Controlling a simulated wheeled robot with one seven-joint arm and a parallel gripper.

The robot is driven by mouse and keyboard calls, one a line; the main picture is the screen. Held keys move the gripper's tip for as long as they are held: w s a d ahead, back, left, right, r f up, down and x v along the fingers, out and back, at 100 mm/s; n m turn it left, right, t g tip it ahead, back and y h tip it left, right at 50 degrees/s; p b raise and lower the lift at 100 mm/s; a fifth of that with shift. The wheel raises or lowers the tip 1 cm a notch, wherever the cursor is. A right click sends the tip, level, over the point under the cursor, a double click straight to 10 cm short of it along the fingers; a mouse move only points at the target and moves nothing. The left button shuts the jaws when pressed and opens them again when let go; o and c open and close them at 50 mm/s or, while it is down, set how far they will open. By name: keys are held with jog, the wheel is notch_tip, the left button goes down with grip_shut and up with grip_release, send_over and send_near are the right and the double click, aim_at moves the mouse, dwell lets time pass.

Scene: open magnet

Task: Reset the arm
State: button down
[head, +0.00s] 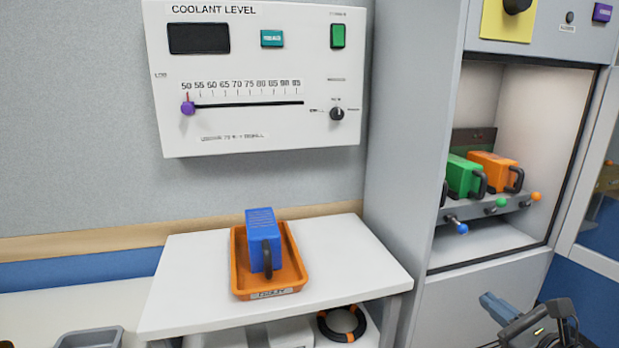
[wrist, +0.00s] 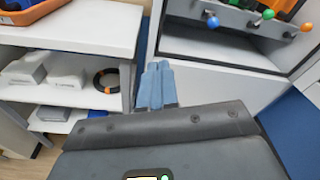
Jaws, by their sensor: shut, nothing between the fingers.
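My gripper (head: 497,305) is at the lower right of the head view, in front of the tall cabinet and below its open compartment. In the wrist view its blue-grey fingers (wrist: 156,84) are together, with nothing between them. The fingers point toward the cabinet's lower front and touch nothing that I can see. Part of my arm shows at the right bottom edge of the head view.
A blue block (head: 262,242) stands in an orange tray (head: 290,283) on a white table (head: 190,290). The cabinet (head: 470,305) holds green (head: 463,175) and orange (head: 492,170) blocks above coloured levers. Its door (head: 596,225) stands open. A coolant panel (head: 260,130) is on the wall.

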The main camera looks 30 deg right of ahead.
jog(key=s+a+f+n+g, duration=0.1)
jog(key=s+a+f+n, duration=0.4)
jog(key=a, duration=0.4)
jog(key=s+a+f+n+g, duration=0.1)
jog(key=s+a+f+n, duration=0.25)
jog(key=a+n, duration=0.45)
jog(key=s+a+r+n+y, duration=0.2)
jog(key=s+a+r+n, duration=0.2)
jog(key=n, duration=0.7)
jog(key=s+a+r+n+y, duration=0.2)
jog(key=s+a+r+n, duration=0.2)
jog(key=s+a+n, duration=0.4)
jog(key=s+n, duration=0.3)
jog(key=s, duration=0.1)
jog(key=shift+a+r+t+y, duration=0.3)
jog(key=shift+r+t, duration=0.05)
jog(key=shift+t, duration=0.05)
jog(key=shift+w, duration=0.1)
dwell(0.5)
